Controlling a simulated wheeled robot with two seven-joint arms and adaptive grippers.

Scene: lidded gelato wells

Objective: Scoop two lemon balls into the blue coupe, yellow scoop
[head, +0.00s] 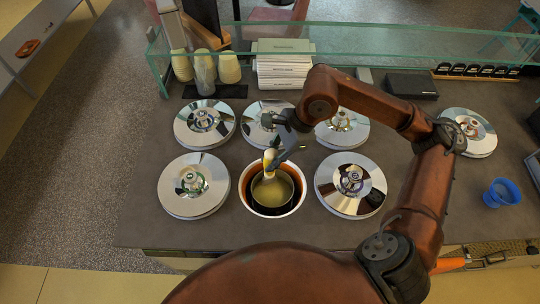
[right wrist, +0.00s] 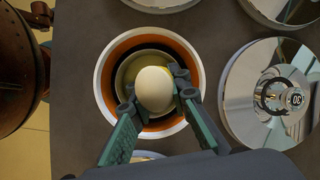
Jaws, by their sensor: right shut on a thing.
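The open well (head: 246,200) has a white rim and an orange inner wall, with a round yellowish inside. It also shows in the right wrist view (right wrist: 103,85). My right gripper (head: 272,163) is over this well, shut on the scoop (head: 269,160), whose handle is cream and yellow and stands nearly upright. In the right wrist view the handle's rounded pale end (right wrist: 155,89) sits between the fingers. The scoop's lower end is down in the well and hard to make out. The blue coupe (head: 502,193) stands at the counter's right, apart from the gripper. My left gripper is out of view.
Several shiny lidded wells surround the open one, including one on its left (head: 193,185) and one on its right (head: 350,184). A glass guard (head: 400,45) runs along the back.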

